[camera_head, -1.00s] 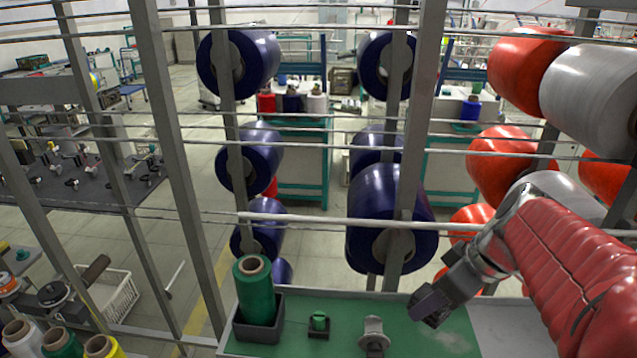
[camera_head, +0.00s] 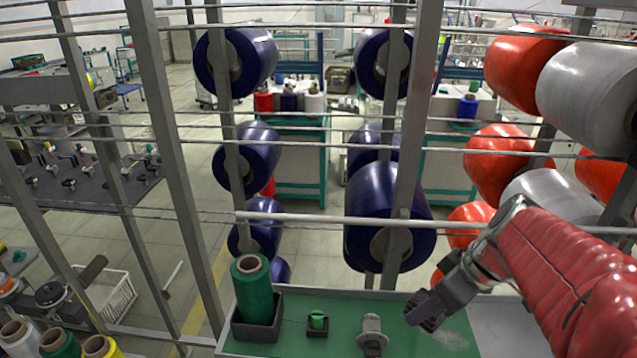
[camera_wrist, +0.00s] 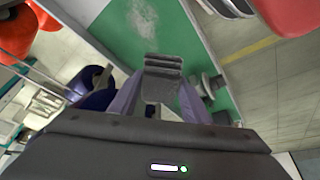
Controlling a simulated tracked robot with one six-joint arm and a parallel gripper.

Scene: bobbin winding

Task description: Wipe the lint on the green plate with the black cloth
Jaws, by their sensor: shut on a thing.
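The green plate (camera_head: 345,300) lies on the bench in front of me. A pale smudge of lint (camera_head: 455,338) shows at its right part; in the wrist view the lint (camera_wrist: 143,18) is a whitish patch just beyond the fingertips. My gripper (camera_head: 428,308) is over the right part of the plate, beside the lint. In the wrist view my gripper (camera_wrist: 155,100) is shut on a folded dark cloth (camera_wrist: 163,72), held between its fingers. I cannot tell whether the cloth touches the plate.
A large green cone (camera_head: 252,285) stands in a dark square holder at the plate's left. A small green spool (camera_head: 317,320) and a grey metal spool (camera_head: 371,335) stand between it and my gripper. A thin white bar (camera_head: 420,225) and frame posts cross behind the plate.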

